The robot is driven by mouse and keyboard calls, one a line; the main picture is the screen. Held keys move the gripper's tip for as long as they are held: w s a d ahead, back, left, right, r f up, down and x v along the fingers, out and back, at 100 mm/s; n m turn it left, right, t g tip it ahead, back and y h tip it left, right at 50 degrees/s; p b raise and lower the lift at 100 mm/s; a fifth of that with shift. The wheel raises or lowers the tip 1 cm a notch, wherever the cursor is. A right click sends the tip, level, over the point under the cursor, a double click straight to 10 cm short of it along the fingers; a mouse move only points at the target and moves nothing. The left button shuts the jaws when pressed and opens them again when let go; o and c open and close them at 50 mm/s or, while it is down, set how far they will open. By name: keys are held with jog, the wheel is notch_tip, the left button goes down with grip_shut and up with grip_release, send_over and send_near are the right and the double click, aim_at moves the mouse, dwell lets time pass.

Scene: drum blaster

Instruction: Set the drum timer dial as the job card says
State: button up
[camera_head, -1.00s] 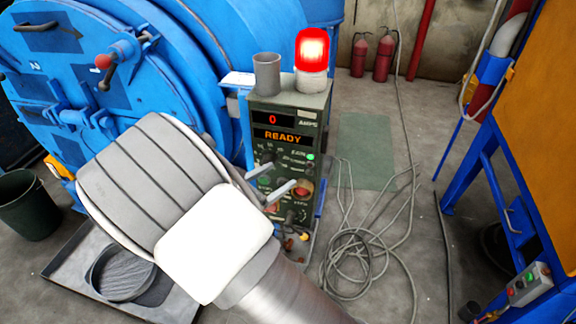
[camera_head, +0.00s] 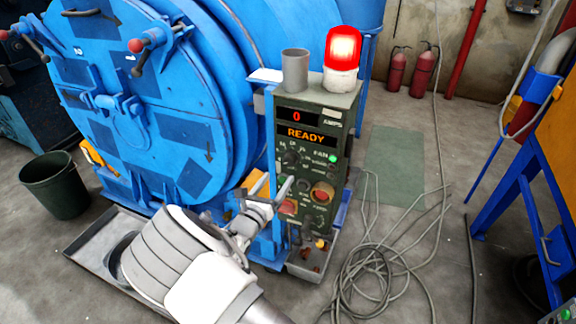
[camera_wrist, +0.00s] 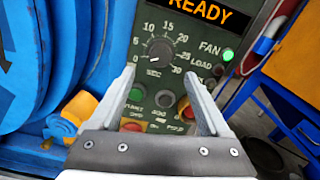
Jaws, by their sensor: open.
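The timer dial (camera_wrist: 160,50) is a dark round knob on the green control box. Its printed scale shows 10, 15, 20, 25 and 30, with SEC below. The dial also shows small in the head view (camera_head: 291,158). My gripper (camera_wrist: 160,78) is open and empty, its two fingers pointing at the panel below and to either side of the dial in the picture. It appears apart from the dial. In the head view my gripper (camera_head: 266,198) is at the box's lower left front. No job card is readable.
The control box (camera_head: 345,125) shows 0 AMPS and READY, with a green light lit. Buttons sit below the dial. A red lamp (camera_head: 343,50) and grey cup (camera_head: 295,70) stand on top. The blue drum machine (camera_head: 150,120) is left; loose cables (camera_head: 370,270) lie right.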

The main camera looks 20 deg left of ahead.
aim_at(289, 163)
jog(key=w, duration=0.5)
jog(key=w+b, duration=0.1)
jog(key=w, duration=0.2)
jog(key=shift+w+d, duration=0.25)
jog(key=shift+d, duration=0.15)
grip_shut()
